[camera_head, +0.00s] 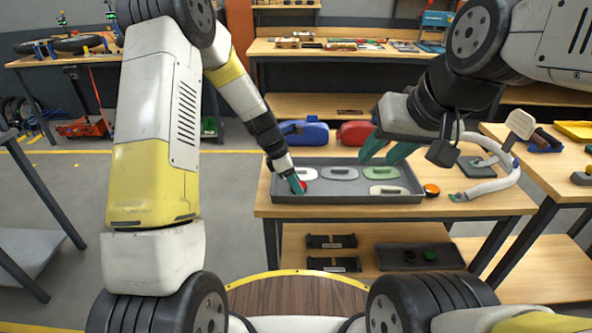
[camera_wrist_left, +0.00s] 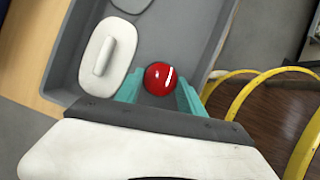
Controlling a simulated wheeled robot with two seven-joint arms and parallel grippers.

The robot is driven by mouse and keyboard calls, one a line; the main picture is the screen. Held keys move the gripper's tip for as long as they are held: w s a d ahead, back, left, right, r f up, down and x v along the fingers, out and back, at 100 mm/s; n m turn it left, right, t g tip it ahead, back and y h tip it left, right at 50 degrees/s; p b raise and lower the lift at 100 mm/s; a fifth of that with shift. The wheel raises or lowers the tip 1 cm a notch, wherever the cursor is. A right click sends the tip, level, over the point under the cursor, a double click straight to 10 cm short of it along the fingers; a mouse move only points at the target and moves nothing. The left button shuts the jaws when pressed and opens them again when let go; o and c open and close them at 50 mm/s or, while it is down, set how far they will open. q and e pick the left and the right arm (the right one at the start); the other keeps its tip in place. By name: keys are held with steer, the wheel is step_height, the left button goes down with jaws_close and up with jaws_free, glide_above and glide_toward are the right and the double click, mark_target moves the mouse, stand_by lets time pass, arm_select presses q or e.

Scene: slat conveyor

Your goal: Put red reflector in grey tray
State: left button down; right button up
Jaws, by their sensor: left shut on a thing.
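The grey tray (camera_head: 345,199) lies on the wooden workbench and also shows in the left wrist view (camera_wrist_left: 205,28). My left gripper (camera_head: 298,186) is at the left front part of the tray. It is shut on the round, glossy red reflector (camera_head: 304,187). In the left wrist view the red reflector (camera_wrist_left: 158,78) sits between the teal fingers of my left gripper (camera_wrist_left: 160,92), over the tray floor. I cannot tell if it touches the floor. My right gripper (camera_head: 387,151) hangs above the tray's back right part, teal fingers apart and empty.
Handled oval plates lie in the tray: white (camera_head: 302,174), grey (camera_head: 340,174), green (camera_head: 381,173) and another white one (camera_head: 388,190). An orange disc (camera_head: 432,190) lies right of the tray. Blue (camera_head: 305,133) and red (camera_head: 355,132) cases stand behind it.

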arm_select(q)
steer(key=c, duration=1)
jaws_free()
steer(key=s+a+r+m+t, duration=0.1)
steer(key=s+a+r+m, duration=0.25)
steer(key=r, duration=0.65)
steer(key=s+a+r+m, duration=0.2)
steer(key=s+a+r, duration=0.2)
steer(key=r, duration=0.6)
steer(key=s+a+r+m+t+y, duration=0.1)
steer(key=s+a+r+m+t, duration=0.1)
steer(key=s+m, duration=0.5)
steer(key=s+a+r+m+t+y, duration=0.1)
steer(key=s+a+r+m, duration=0.3)
steer(key=s, duration=0.7)
steer(key=shift+s+r+m+t, duration=0.5)
steer(key=shift+r+m, duration=0.5)
steer(key=shift+m, duration=1.15)
steer(key=shift+w+a, duration=0.1)
